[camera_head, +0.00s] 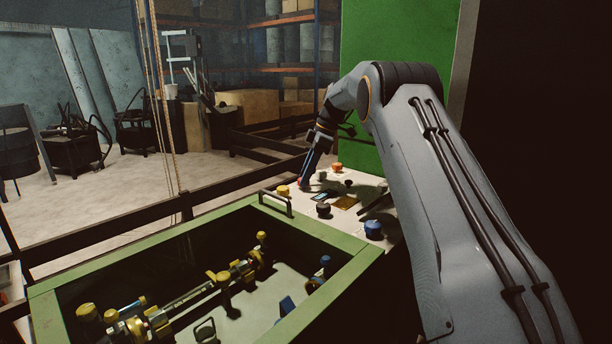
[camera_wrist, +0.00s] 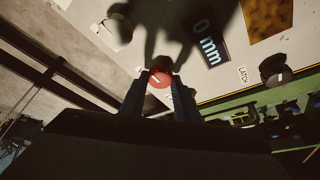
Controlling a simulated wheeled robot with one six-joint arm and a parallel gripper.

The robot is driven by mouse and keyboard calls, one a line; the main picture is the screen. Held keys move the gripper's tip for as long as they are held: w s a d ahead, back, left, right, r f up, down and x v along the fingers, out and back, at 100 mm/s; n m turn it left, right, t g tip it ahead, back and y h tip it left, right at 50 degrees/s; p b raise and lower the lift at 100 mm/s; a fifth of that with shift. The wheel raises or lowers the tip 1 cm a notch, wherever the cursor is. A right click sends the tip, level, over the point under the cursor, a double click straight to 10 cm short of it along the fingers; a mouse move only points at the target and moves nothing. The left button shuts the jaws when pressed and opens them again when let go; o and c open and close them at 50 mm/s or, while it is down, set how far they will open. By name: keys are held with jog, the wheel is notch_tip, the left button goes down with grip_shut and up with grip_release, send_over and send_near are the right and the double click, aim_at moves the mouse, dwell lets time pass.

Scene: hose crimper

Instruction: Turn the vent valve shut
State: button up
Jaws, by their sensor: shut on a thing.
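In the wrist view, a round red knob (camera_wrist: 160,79) with a white pointer line stands on the pale control panel (camera_wrist: 150,18). The fingers of my gripper (camera_wrist: 160,92) are shut on it, one on each side. The label beside the red knob is mostly hidden by the fingers, so I cannot read whether it is the vent valve. In the head view, my gripper (camera_head: 307,182) points down at the far left part of the panel, and the knob is nearly hidden behind it.
A black knob (camera_wrist: 276,71) labelled LATCH and a display (camera_wrist: 208,44) reading 0 mm are nearby. In the head view, yellow (camera_head: 283,190), orange (camera_head: 337,167) and blue (camera_head: 373,229) knobs stand on the panel. A green-rimmed open bay (camera_head: 335,238) with pipework lies in front.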

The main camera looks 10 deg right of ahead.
jog(key=o, duration=1)
jog(key=b+v, duration=0.1)
jog(key=v, duration=0.6)
jog(key=shift+d+r, duration=0.2)
jog(key=shift+r, duration=0.1)
jog(key=shift+r, duration=0.1)
